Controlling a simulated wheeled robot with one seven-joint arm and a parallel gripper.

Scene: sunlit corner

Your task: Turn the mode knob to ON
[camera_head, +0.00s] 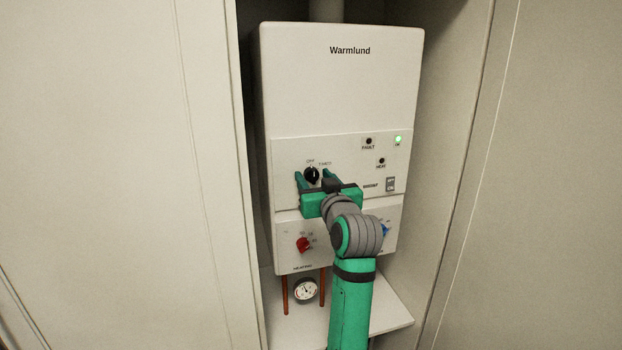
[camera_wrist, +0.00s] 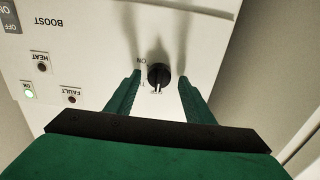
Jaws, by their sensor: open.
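The mode knob (camera_head: 312,174) is a black round knob on the white Warmlund boiler's panel. In the head view its light pointer mark points up, towards the OFF label, with TIMER to the upper right. The wrist view shows the knob (camera_wrist: 159,75) upside down, its mark towards the bottom of the picture and the ON label (camera_wrist: 139,62) beside it. My gripper (camera_head: 316,178) is open, with one green finger on each side of the knob. In the wrist view gaps show between the knob and both fingertips (camera_wrist: 159,77). My gripper hides part of the panel in the head view.
A red heating knob (camera_head: 303,244) and a blue knob (camera_head: 385,230) sit lower on the boiler. A BOOST switch (camera_head: 390,184) is at right; the OK lamp (camera_head: 398,139) glows green. A gauge (camera_head: 305,291) hangs below. Cabinet walls stand close on both sides.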

